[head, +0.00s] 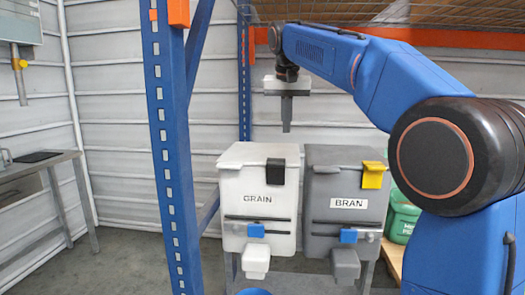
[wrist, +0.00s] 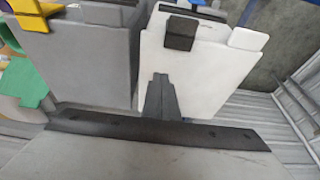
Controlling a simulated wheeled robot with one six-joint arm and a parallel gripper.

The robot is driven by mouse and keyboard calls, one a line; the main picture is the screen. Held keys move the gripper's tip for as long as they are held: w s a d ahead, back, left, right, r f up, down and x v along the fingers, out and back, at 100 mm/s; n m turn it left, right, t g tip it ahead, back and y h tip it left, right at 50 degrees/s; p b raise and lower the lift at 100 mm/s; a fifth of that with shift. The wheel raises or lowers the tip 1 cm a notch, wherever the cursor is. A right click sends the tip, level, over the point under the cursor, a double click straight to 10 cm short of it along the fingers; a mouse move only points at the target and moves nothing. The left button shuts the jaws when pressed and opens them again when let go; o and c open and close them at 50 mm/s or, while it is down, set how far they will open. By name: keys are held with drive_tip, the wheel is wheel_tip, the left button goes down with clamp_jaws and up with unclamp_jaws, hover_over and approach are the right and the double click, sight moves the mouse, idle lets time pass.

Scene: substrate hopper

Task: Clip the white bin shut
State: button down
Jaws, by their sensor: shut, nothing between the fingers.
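The white bin (head: 258,200), labelled GRAIN, stands left of a grey bin in the head view. Its white lid (head: 248,155) lies down over the top. A black clip (head: 275,172) sits at the right of the lid's front edge; I cannot tell whether it is fastened. My gripper (head: 287,129) points down above the back of the white bin, shut and empty, apart from the lid. In the wrist view, my gripper (wrist: 160,77) shows in front of the white lid (wrist: 205,75), with the black clip (wrist: 181,33) beyond it.
The grey BRAN bin (head: 345,190) with a yellow clip (head: 373,175) stands close on the right. A blue rack post (head: 170,150) rises at the left. A wire shelf (head: 440,14) hangs overhead. A green container (head: 402,218) is at the right.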

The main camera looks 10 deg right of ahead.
sight(277, 156)
drive_tip(key=shift+w+a+r, duration=0.2)
drive_tip(key=shift+w+a, duration=0.4)
drive_tip(key=shift+a, duration=0.05)
drive_tip(key=shift+w+a+r, duration=0.15)
drive_tip(key=shift+w+a, duration=0.4)
drive_tip(key=shift+a, duration=0.05)
drive_tip(key=shift+f, duration=0.1)
drive_tip(key=x, duration=1)
drive_tip(key=shift+s+a, duration=0.2)
drive_tip(key=shift+s, duration=0.4)
drive_tip(key=shift+s+a, duration=0.2)
drive_tip(key=shift+s, duration=0.4)
drive_tip(key=shift+s+a, duration=0.2)
drive_tip(key=shift+s, duration=0.5)
drive_tip(key=shift+s, duration=0.1)
drive_tip(key=shift+s+a+r+t, duration=0.1)
drive_tip(key=shift+s+r+t, duration=0.1)
drive_tip(key=shift+r+t, duration=0.1)
